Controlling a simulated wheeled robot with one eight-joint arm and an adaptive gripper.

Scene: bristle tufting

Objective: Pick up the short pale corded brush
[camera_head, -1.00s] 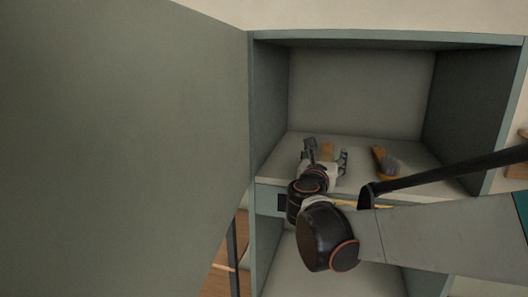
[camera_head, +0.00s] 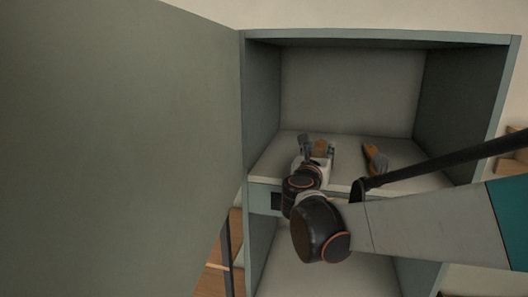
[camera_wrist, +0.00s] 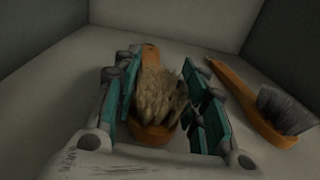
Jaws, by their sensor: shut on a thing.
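The short pale corded brush (camera_wrist: 158,92) has an orange-brown wooden body and pale tan bristles facing the wrist camera. It lies between the teal-padded fingers of my gripper (camera_wrist: 165,105), which is shut on it inside the cabinet's upper compartment. In the head view my gripper (camera_head: 318,150) reaches in over the shelf, and a brown part of the brush (camera_head: 321,146) shows between the fingers. The rest of the brush is hidden there by my gripper. I cannot tell whether it still touches the shelf.
A second brush with an orange handle and dark grey bristles (camera_wrist: 285,110) lies to the right on the shelf (camera_head: 400,176); it also shows in the head view (camera_head: 375,158). Cabinet walls close both sides. A large grey-green door (camera_head: 110,150) stands open at left.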

